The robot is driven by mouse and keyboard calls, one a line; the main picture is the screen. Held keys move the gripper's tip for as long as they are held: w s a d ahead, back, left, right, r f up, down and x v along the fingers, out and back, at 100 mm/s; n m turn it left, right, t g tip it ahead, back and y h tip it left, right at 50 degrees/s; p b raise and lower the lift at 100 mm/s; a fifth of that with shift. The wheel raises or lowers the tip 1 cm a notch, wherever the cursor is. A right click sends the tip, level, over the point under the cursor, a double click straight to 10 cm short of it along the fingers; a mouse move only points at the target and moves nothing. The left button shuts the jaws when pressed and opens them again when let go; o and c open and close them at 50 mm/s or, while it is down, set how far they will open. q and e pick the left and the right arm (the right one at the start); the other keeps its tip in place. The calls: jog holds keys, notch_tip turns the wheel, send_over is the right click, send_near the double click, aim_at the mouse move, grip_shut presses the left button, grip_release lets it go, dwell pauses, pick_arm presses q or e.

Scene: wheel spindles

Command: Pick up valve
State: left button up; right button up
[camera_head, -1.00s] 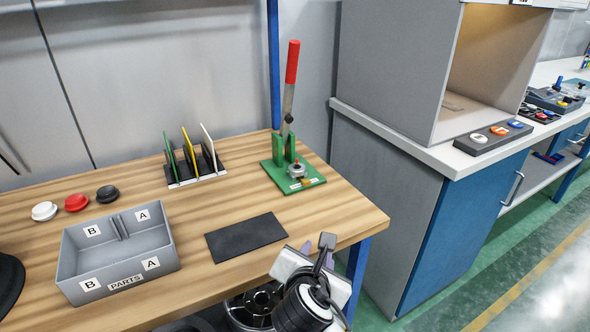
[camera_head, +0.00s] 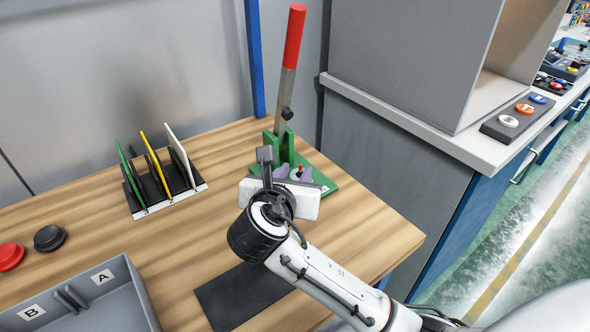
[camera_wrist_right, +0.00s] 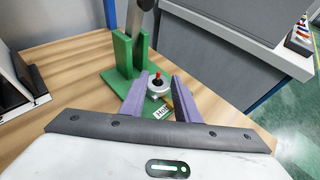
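The valve (camera_head: 298,173) is a small metal round part with a red top. It sits on the green base of the lever press (camera_head: 325,184), and my right gripper partly hides it in the head view. In the right wrist view the valve (camera_wrist_right: 156,90) shows between and beyond the two purple fingers. My right gripper (camera_wrist_right: 160,79) is open and empty, pointing at the press base. It also shows in the head view (camera_head: 292,173), just in front of the valve. I cannot tell whether the fingers touch it. My left gripper is not in view.
The press's upright red lever (camera_head: 294,37) rises behind the valve. A rack (camera_head: 165,192) with green, yellow and white plates stands to the left. A grey parts box (camera_head: 130,290) and a dark mat (camera_head: 235,295) lie nearer. A grey cabinet (camera_head: 400,140) stands right.

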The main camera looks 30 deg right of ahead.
aim_at(300, 166)
jog(key=x, duration=0.5)
jog(key=b+x, duration=0.1)
jog(key=x, duration=0.1)
jog(key=shift+w+f, duration=0.1)
jog(key=shift+f, duration=0.25)
grip_shut()
